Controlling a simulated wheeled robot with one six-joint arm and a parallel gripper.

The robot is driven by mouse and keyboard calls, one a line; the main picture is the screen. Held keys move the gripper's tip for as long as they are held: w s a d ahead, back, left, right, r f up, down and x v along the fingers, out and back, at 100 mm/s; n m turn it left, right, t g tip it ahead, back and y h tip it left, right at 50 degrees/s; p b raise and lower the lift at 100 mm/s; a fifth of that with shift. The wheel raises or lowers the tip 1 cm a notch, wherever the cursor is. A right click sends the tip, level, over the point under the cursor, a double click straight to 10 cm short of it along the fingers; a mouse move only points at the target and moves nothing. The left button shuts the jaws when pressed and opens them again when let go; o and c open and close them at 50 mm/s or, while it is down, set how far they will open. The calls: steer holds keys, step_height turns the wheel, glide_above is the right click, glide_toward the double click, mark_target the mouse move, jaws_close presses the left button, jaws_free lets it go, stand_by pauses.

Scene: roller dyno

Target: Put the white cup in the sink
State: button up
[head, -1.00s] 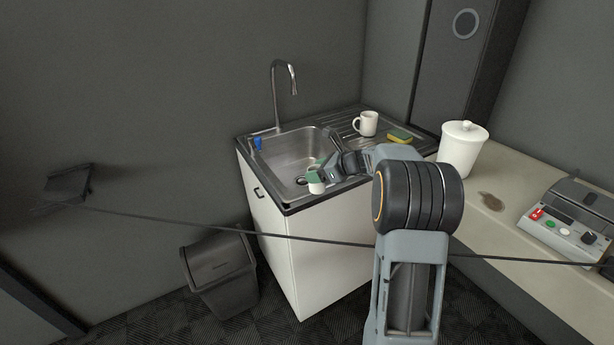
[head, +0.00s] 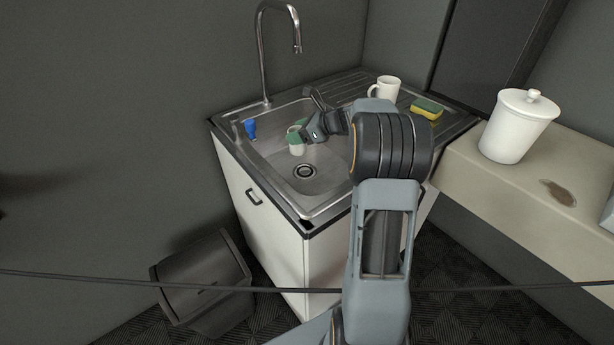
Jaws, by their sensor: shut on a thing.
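The cup looks roughly upright and is partly hidden by the fingers. I cannot tell whether it touches the basin floor. My arm comes in from the right and hides part of the basin's right side.
A white mug (head: 384,89) and a yellow-green sponge (head: 426,109) sit on the drainboard. A tall faucet (head: 264,50) stands behind the basin, with a blue item (head: 250,128) at its left rim. A lidded white jar (head: 517,125) stands on the right counter. A dark bin (head: 203,280) is below.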

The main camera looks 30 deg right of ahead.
mark_target(294, 149)
steer(key=shift+w+a+f, duration=0.2)
steer(key=shift+w+f, duration=0.05)
steer(key=shift+f, duration=0.4)
steer(key=f, duration=0.1)
steer(key=w+f+b, duration=0.1)
steer(key=f, duration=0.1)
steer(key=a+f, duration=0.1)
steer(key=f, duration=0.1)
steer(key=shift+w+a+b, duration=0.1)
steer(key=shift+w+b, duration=0.1)
steer(key=shift+b, duration=0.15)
steer(key=shift+s+d+f, duration=0.2)
steer(key=shift+d+f, duration=0.15)
steer(key=shift+f, duration=0.15)
step_height(294, 149, down, 4)
steer(key=shift+r+b, duration=0.2)
steer(key=shift+b, duration=0.25)
steer(key=shift+a+f, duration=0.1)
steer(key=shift+f, duration=0.3)
